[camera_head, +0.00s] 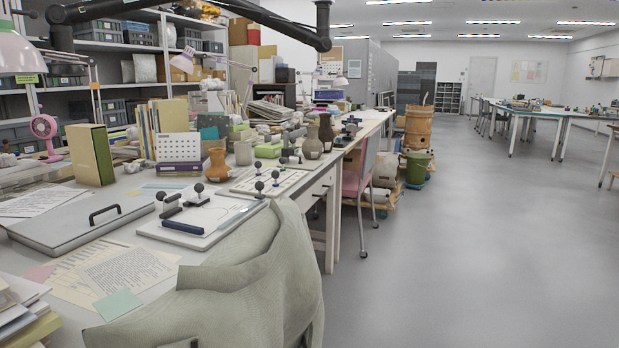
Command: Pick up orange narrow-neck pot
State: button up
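The orange narrow-neck pot (217,166) stands upright on the long white worktable (345,150). It has a rounded body and a flared rim. A grey-beige cup-like vessel (243,153) stands just to its right. Parts of my black arm cross the top of the picture, high above the table and well apart from the pot. My gripper's fingertips do not show.
A calendar (179,148) is behind the pot's left. Boards with black-knobbed tools (210,217) lie in front. A draped pale coat (235,290) covers the near table edge. Open floor (450,250) lies right.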

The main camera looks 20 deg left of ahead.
aim_at(219, 172)
jog(key=i+u, duration=0.15)
jog(key=i, duration=0.5)
jog(key=i+l+u, duration=0.2)
jog(key=i, duration=0.45)
jog(key=i+l+u, duration=0.15)
jog(key=i, duration=0.5)
